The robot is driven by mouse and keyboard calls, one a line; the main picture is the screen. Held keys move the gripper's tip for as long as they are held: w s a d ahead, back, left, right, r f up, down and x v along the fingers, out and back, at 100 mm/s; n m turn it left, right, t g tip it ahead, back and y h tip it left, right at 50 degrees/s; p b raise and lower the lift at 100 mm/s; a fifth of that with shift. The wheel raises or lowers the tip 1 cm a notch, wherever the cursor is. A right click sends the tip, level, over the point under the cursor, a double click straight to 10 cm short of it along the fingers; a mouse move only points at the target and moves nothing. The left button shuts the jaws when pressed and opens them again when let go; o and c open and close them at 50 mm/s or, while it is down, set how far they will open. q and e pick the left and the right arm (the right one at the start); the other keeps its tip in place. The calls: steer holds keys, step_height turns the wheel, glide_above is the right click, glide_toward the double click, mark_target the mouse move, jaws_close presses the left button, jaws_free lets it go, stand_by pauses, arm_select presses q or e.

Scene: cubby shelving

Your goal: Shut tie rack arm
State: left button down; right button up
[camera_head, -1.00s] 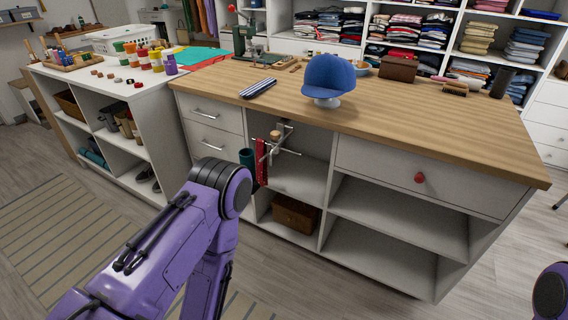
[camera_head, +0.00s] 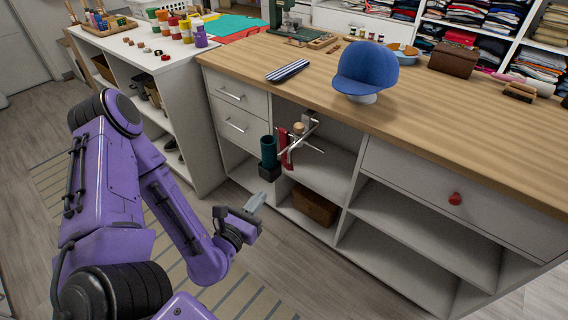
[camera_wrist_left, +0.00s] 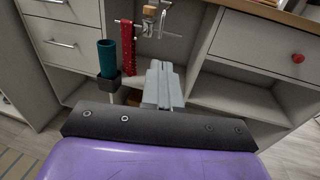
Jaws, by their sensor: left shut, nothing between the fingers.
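The tie rack (camera_head: 314,147) is fixed at the upper front of an open cubby. Its thin metal arms stick out of the cubby, with a round wooden knob (camera_head: 298,128) among them. A red tie (camera_head: 284,150) hangs from the rack. The rack also shows at the top of the left wrist view (camera_wrist_left: 167,33), partly cut off by the frame edge. My left gripper (camera_head: 258,200) is shut and empty. It is apart from the rack, below and to its left in the head view. In the left wrist view its fingers (camera_wrist_left: 160,72) point toward the cubby front. My right gripper is out of view.
A teal cylinder (camera_head: 268,152) sits in a dark holder (camera_head: 269,171) just left of the tie, close to my gripper's side of the rack. A brown box (camera_head: 315,205) lies in the lower cubby. A blue cap (camera_head: 365,67) stands on the wooden top. Floor before the counter is clear.

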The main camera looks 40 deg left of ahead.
mark_target(289, 160)
arm_select(q)
steer(key=w, duration=0.4)
steer(key=w+a+p, duration=0.1)
steer(key=w, duration=0.3)
steer(key=w+p, duration=0.1)
steer(key=w, duration=0.4)
steer(key=shift+w+a, duration=0.1)
steer(key=shift+a, duration=0.1)
steer(key=shift+w, duration=0.35)
steer(key=shift+a, duration=0.1)
